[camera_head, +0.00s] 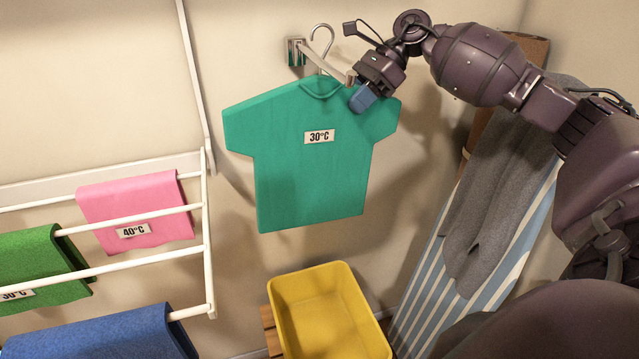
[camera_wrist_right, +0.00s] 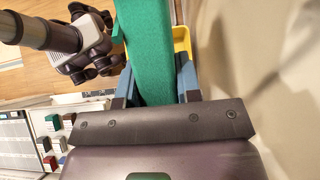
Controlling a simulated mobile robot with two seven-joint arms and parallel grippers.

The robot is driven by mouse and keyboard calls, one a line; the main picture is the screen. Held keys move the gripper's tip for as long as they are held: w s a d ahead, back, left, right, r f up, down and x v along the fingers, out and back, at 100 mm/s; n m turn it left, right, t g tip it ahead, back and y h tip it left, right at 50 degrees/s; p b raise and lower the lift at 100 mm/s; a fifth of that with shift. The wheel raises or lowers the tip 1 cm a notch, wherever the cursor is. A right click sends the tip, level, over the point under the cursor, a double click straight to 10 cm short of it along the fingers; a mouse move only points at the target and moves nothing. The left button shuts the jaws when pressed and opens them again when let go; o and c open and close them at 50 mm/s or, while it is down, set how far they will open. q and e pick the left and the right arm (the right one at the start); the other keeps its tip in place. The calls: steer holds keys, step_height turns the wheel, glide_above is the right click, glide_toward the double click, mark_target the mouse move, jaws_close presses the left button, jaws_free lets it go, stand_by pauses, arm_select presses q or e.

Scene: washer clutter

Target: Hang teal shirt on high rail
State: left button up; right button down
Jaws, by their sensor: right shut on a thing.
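The teal shirt (camera_head: 310,170), labelled 30°C, hangs upright in front of the wall on a hanger with a metal hook (camera_head: 322,38). The hook stands at the short wall-mounted rail (camera_head: 330,68); I cannot tell whether it bears on the rail or is just in front of it. My right gripper (camera_head: 362,97) is shut on the shirt at its right shoulder, by the collar. In the right wrist view the teal cloth (camera_wrist_right: 150,45) runs between the blue fingers of the gripper (camera_wrist_right: 154,88). My left gripper is not seen.
A white drying rack (camera_head: 208,240) at left holds a pink cloth (camera_head: 140,205), a green cloth (camera_head: 35,262) and a blue cloth (camera_head: 100,335). A yellow bin (camera_head: 325,305) stands below the shirt. A striped ironing board (camera_head: 425,285) with grey trousers (camera_head: 490,190) leans at right.

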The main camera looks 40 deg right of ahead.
steer(key=shift+s+d+b, duration=0.15)
steer(key=shift+s+d, duration=0.2)
steer(key=shift+d, duration=0.8)
steer(key=shift+s+d+b, duration=0.2)
steer(key=shift+s+d, duration=0.2)
steer(key=shift+d, duration=0.8)
steer(key=shift+s+d+b, duration=0.15)
steer(key=shift+s+d, duration=0.2)
steer(key=shift+d, duration=0.8)
steer(key=shift+s, duration=0.1)
